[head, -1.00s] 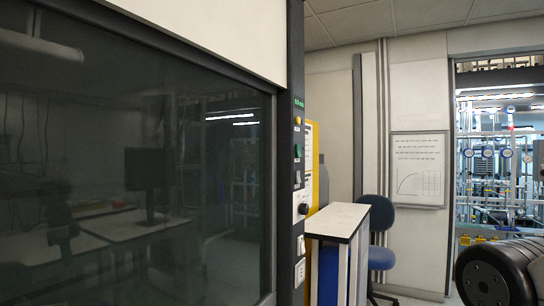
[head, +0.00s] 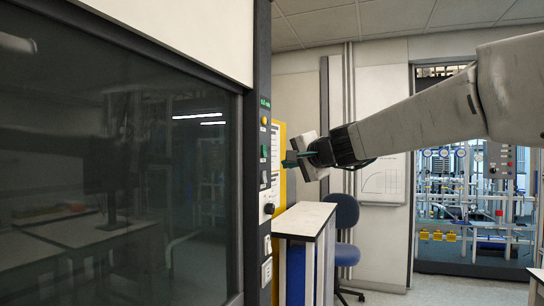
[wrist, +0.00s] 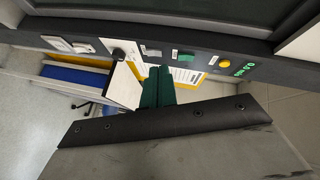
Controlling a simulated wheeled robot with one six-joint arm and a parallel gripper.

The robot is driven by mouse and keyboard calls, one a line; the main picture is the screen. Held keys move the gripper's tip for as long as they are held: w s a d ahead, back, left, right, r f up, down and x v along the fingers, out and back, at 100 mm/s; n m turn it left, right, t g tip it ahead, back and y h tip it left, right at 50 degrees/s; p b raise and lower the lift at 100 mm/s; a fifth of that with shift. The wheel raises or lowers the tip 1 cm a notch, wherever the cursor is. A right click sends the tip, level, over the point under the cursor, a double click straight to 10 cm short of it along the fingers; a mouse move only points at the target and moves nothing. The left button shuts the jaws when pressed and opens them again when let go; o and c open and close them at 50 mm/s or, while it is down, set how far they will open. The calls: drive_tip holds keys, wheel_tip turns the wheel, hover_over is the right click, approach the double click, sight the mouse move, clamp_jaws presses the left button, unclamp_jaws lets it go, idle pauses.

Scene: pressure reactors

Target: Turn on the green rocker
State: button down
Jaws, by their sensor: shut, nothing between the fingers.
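The green rocker (head: 264,151) is set in a dark vertical strip beside the large dark window, below a yellow-orange button (head: 264,121). In the wrist view the green rocker (wrist: 186,57) lies between the yellow button (wrist: 224,61) and a grey switch (wrist: 152,52). My gripper (head: 285,161) is shut and empty, just right of the strip in the head view, near the rocker's height and slightly below it. In the wrist view the green fingers of my gripper (wrist: 158,72) point toward the strip, nearer the grey switch than the button. I see no contact; the rocker's tilt is too small to tell.
A black knob (head: 268,208) and white sockets (head: 266,245) sit lower on the strip. A white-topped cabinet (head: 304,219) stands below my gripper, close to the strip. A blue chair (head: 345,228) is behind it. Open floor lies to the right.

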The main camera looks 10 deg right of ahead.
drive_tip(key=w+d+r+m+t+h, duration=0.2)
drive_tip(key=w+d+r+m, duration=0.1)
drive_tip(key=w, duration=0.3)
drive_tip(key=shift+w+d+r+m, duration=0.15)
drive_tip(key=shift+w+d+m, duration=0.15)
drive_tip(key=shift+d+m, duration=0.45)
drive_tip(key=shift+w, duration=0.15)
approach(266, 156)
drive_tip(key=w+d, duration=0.3)
drive_tip(key=shift+w+a, duration=1.75)
drive_tip(key=shift+a, duration=0.05)
drive_tip(key=shift+w+a+f, duration=0.1)
drive_tip(key=shift+a+f, duration=0.1)
drive_tip(key=shift+f, duration=0.05)
